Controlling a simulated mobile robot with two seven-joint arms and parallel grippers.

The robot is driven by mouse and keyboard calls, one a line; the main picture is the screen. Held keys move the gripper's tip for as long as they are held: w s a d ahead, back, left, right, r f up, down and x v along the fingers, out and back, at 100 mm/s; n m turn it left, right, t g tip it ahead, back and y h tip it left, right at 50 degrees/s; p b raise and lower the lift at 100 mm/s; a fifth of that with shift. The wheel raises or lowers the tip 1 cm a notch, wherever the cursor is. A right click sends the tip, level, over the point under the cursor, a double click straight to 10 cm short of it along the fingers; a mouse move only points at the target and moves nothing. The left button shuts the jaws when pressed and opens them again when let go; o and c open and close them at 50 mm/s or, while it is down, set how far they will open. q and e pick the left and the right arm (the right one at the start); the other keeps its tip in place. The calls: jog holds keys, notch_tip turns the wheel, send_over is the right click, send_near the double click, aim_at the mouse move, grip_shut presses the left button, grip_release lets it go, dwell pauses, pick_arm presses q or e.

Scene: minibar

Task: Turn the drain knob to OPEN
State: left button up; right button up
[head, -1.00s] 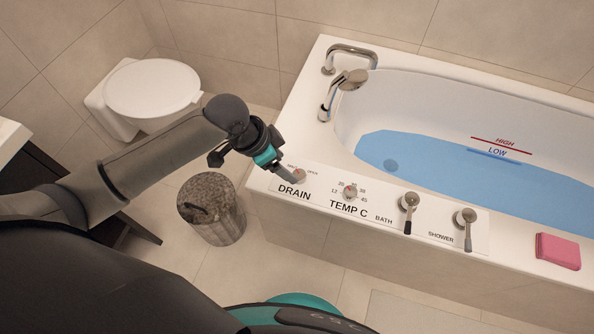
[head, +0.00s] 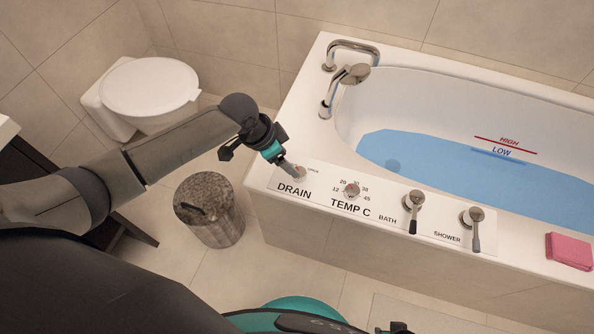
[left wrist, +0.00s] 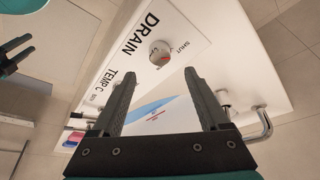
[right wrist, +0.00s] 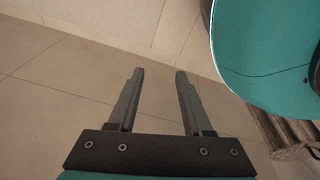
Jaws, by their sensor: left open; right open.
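The round drain knob (head: 299,171) sits on the white control panel (head: 325,212) at the tub's near left corner, above the word DRAIN. My left gripper (head: 291,166) is at the knob and partly covers it and its labels. In the left wrist view the knob (left wrist: 160,53) has a red mark, and SHUT is printed beside it. The open left fingers (left wrist: 161,76) are on either side of the line to the knob; contact cannot be told. My right gripper (right wrist: 158,74) is open and empty over the floor.
The temperature knob (head: 351,189), bath lever (head: 413,205) and shower lever (head: 472,222) stand to the right on the panel. The tub (head: 450,100) holds blue water. A bin (head: 208,212) and toilet (head: 148,90) stand left.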

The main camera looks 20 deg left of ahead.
pick_arm(q)
jog(key=shift+b+x, duration=0.5)
jog(key=shift+x, duration=0.7)
jog(key=shift+b+x, duration=0.55)
jog(key=shift+x, duration=0.45)
jog(key=shift+b+x, duration=0.5)
jog(key=shift+x, duration=0.45)
jog(key=shift+w+d+f+b, duration=0.1)
jog(key=shift+f+b, duration=0.1)
jog(key=shift+f, duration=0.15)
jog(key=shift+w+d+f+b, duration=0.1)
jog(key=shift+f+b, duration=0.1)
jog(key=shift+f, duration=0.15)
pick_arm(e)
jog(key=w+a+r, duration=0.4)
jog(key=w+r, duration=0.1)
jog(key=r, duration=0.1)
jog(key=shift+a+y, duration=0.2)
jog(key=shift+y, duration=0.1)
jog(key=shift+w, duration=0.1)
pick_arm(q)
jog(key=shift+c, duration=0.2)
grip_shut()
